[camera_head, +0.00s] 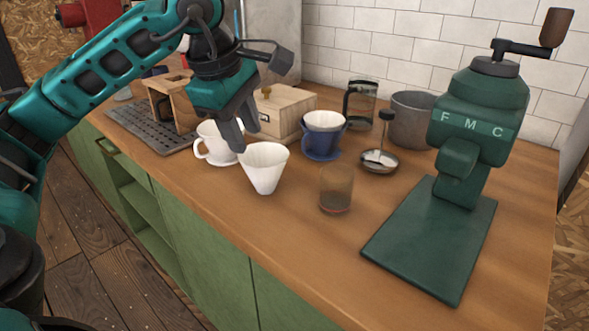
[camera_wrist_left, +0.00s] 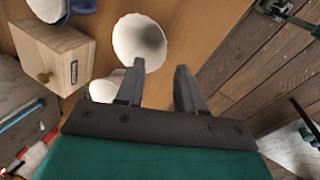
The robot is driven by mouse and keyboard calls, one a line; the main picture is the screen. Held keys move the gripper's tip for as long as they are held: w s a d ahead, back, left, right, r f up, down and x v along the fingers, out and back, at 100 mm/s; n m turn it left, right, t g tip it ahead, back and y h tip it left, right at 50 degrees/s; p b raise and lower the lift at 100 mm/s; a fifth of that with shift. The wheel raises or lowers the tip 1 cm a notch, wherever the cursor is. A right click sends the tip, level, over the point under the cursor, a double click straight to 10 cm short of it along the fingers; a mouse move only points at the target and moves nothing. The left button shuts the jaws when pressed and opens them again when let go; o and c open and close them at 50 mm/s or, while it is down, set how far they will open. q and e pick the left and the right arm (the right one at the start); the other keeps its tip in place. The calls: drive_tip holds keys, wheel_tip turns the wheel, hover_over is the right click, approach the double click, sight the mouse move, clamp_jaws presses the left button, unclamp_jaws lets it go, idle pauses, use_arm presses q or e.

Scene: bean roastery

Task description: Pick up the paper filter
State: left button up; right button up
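The white paper filter (camera_head: 265,168) is a cone, wide end up, near the counter's front edge. In the left wrist view the filter (camera_wrist_left: 140,42) shows its open mouth just beyond the fingertips. My left gripper (camera_head: 246,138) is open and empty, above and just left of the filter's rim. In the left wrist view its fingers (camera_wrist_left: 160,78) stand apart, and the left fingertip overlaps the filter's lower rim; I cannot tell whether they touch. A second white filter (camera_head: 325,121) sits in a blue dripper (camera_head: 321,147). My right gripper is not in view.
A white mug (camera_head: 216,148) stands close behind the left fingers. A wooden box (camera_head: 288,106) is behind, a glass (camera_head: 336,188) to the right. A green grinder (camera_head: 474,130) fills the counter's right side. Bare counter (camera_head: 300,235) lies in front of the glass.

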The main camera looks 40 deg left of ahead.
sight(251, 166)
use_arm(q)
drive_tip(key=b+x, duration=0.1)
drive_tip(key=x, duration=0.5)
drive_tip(key=shift+s+a+f+b, duration=0.1)
drive_tip(key=shift+a+f+b, duration=0.1)
drive_tip(key=shift+f+b, duration=0.1)
drive_tip(key=shift+b+x, duration=0.7)
drive_tip(key=shift+x, duration=2.4)
drive_tip(key=shift+s, duration=0.2)
drive_tip(key=shift+c, duration=0.2)
clamp_jaws()
